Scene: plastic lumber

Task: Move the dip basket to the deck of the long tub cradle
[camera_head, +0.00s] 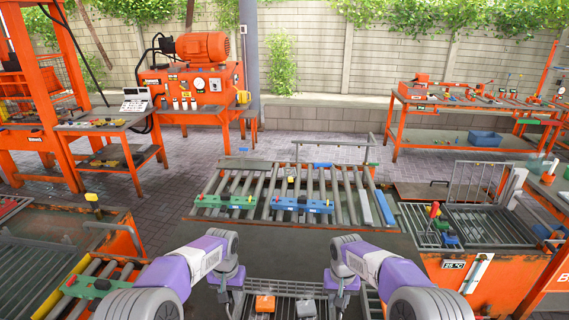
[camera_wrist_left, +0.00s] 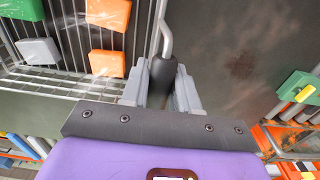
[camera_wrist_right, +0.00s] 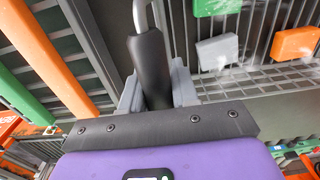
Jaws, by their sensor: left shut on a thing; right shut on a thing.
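The dip basket (camera_head: 286,289) is a wire basket at the bottom centre of the head view, between my two grippers, with orange, grey and green blocks in it. My left gripper (camera_wrist_left: 160,85) is shut on a black handle grip of the basket. My right gripper (camera_wrist_right: 152,80) is shut on the other black handle grip. In the head view the fingers are partly hidden by my wrists. Ahead of the basket lies a long rack of grey bars (camera_head: 268,192) with green and blue blocks across it. I cannot tell for sure which structure is the long tub cradle.
A dark flat surface (camera_head: 300,245) lies between the basket and the bar rack. A tub with a wire grid (camera_head: 478,222) stands to the right, with a thermometer display. Rollers and another grid (camera_head: 38,268) are at the left. Orange benches and a motor unit (camera_head: 200,82) stand behind.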

